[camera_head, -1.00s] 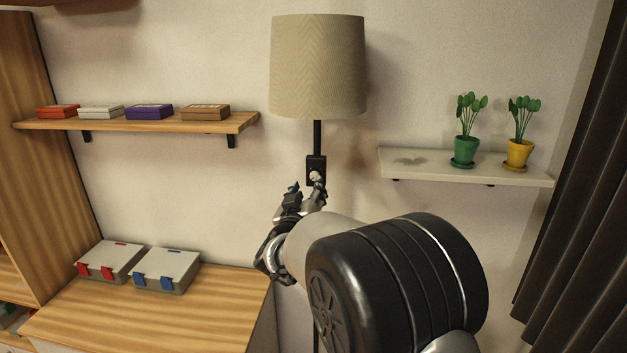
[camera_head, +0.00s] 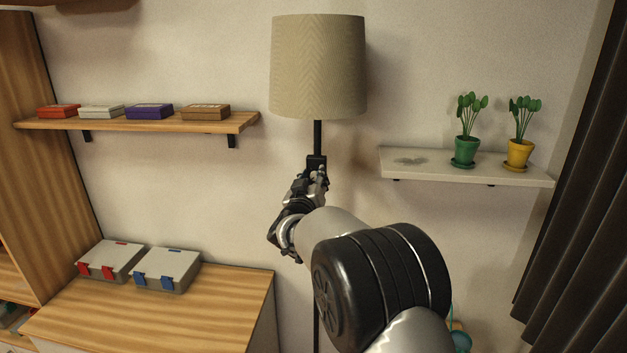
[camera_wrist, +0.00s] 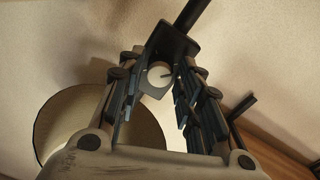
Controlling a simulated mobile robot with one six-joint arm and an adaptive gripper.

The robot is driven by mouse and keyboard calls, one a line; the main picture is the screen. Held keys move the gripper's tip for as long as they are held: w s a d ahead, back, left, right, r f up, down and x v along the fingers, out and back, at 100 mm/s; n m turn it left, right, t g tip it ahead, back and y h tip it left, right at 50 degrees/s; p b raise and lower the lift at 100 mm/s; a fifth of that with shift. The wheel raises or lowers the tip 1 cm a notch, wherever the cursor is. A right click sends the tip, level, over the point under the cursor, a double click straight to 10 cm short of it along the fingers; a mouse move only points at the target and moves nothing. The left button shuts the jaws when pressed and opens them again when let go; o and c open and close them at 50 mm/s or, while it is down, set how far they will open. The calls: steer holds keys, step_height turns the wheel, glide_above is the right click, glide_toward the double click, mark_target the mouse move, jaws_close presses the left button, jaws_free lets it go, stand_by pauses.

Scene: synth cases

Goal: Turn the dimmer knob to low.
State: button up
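The dimmer knob (camera_wrist: 159,75) is a pale round knob with a dark mark toward its right side in the wrist view. It sits on a black box (camera_wrist: 176,48) on the lamp's pole; the box also shows in the head view (camera_head: 316,161). The lamp (camera_head: 318,66) has a beige shade. My gripper (camera_head: 318,172) is at the box and hides the knob in the head view. In the wrist view my gripper (camera_wrist: 161,66) is open, with a finger on either side of the knob. I cannot tell whether either finger touches it.
A wooden shelf (camera_head: 185,124) with several small boxes is on the left wall. A white shelf (camera_head: 430,167) with two potted plants is at right. Two latched cases stand on the wooden cabinet (camera_head: 150,317) at lower left. A dark curtain (camera_head: 585,200) hangs at far right.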

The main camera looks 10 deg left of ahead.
jaws_close()
steer(key=shift+m, duration=0.3)
steer(key=m+b, duration=0.3)
steer(key=m, duration=0.3)
steer(key=m+b, duration=0.3)
steer(key=m, duration=0.2)
steer(key=shift+m, duration=0.4)
steer(key=m+b, duration=0.2)
steer(key=m, duration=0.2)
steer(key=shift+m+y+b, duration=0.3)
steer(key=shift+b, duration=0.05)
steer(key=shift+r+m, duration=0.1)
steer(key=shift+m, duration=0.2)
steer(key=shift+o, duration=1.5)
jaws_free()
